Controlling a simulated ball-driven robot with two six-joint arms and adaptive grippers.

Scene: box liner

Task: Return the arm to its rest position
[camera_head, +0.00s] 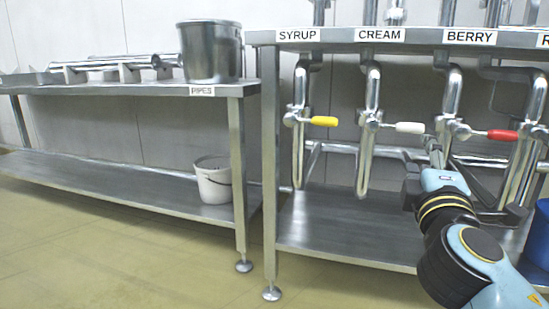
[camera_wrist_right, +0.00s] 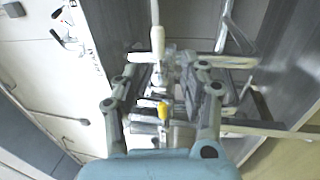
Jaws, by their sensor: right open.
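My right arm comes in from the lower right in the head view. Its right gripper (camera_head: 418,172) is in front of the taps, just below and right of the white handle (camera_head: 410,128), and partly hidden behind my wrist. In the right wrist view the right gripper (camera_wrist_right: 166,88) has its fingers spread wide, with nothing held between them. The white handle (camera_wrist_right: 157,42) and the yellow handle (camera_wrist_right: 163,111) show in the gap, beyond the fingers. Whether the gripper touches a pipe is unclear. My left gripper is not in view.
The tap rack's upper shelf (camera_head: 400,48) carries SYRUP, CREAM and BERRY labels. A red handle (camera_head: 502,135) is right of my gripper. A blue container (camera_head: 541,240) stands at the right edge. A PIPES table (camera_head: 130,88) with a pot (camera_head: 210,52) stands left. The floor in front is clear.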

